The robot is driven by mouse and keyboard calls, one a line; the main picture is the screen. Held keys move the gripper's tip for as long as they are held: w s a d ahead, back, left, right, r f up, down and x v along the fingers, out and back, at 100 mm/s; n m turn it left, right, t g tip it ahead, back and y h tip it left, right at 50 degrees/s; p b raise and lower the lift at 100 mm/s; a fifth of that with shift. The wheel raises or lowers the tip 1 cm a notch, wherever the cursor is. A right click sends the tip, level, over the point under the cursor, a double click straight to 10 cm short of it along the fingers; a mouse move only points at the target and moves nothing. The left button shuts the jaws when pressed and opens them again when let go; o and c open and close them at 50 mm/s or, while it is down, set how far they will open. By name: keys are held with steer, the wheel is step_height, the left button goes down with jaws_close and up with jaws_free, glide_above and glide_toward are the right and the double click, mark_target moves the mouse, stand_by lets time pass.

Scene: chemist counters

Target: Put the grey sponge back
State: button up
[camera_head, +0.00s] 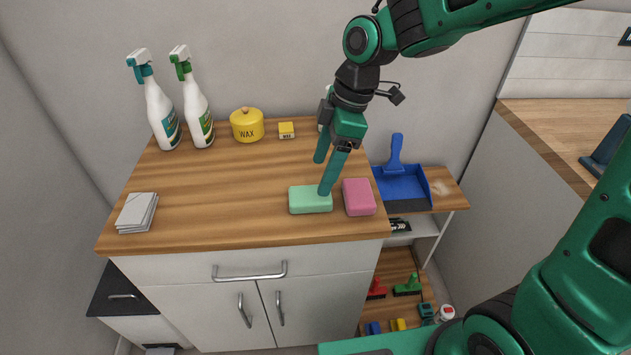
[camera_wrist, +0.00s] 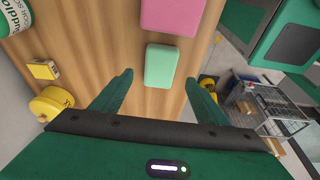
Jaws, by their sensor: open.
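I see no sponge that is plainly grey. A pale green sponge (camera_head: 308,202) lies flat near the front right of the wooden counter top (camera_head: 220,210). A pink sponge (camera_head: 358,197) lies just to its right. In the wrist view the green sponge (camera_wrist: 161,66) shows between and beyond my fingertips, with the pink sponge (camera_wrist: 172,16) above it. My gripper (camera_head: 323,176) is open and empty, pointing down over the green sponge. One finger overlaps the sponge in the head view; I cannot tell whether they touch.
Two spray bottles (camera_head: 160,115), a yellow wax tin (camera_head: 247,125) and a small yellow box (camera_head: 286,130) stand at the back. A pale stack (camera_head: 137,212) lies front left. A blue dustpan (camera_head: 403,188) is on the lower right shelf. The counter's middle is clear.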

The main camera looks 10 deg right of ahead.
steer(key=shift+v, duration=2.25)
steer(key=s+d+f+m+h, duration=0.1)
steer(key=s+d+m, duration=0.2)
steer(key=d+m, duration=0.5)
steer(key=s+d+m+h, duration=0.1)
steer(key=s+d+m, duration=0.3)
steer(key=d, duration=0.8)
steer(key=s+d+f+m+h, duration=0.1)
steer(key=s+d+f+m, duration=0.2)
steer(key=s+d+m, duration=0.8)
steer(key=s+m, duration=0.1)
steer(key=s, duration=0.1)
steer(key=shift+s, duration=0.35)
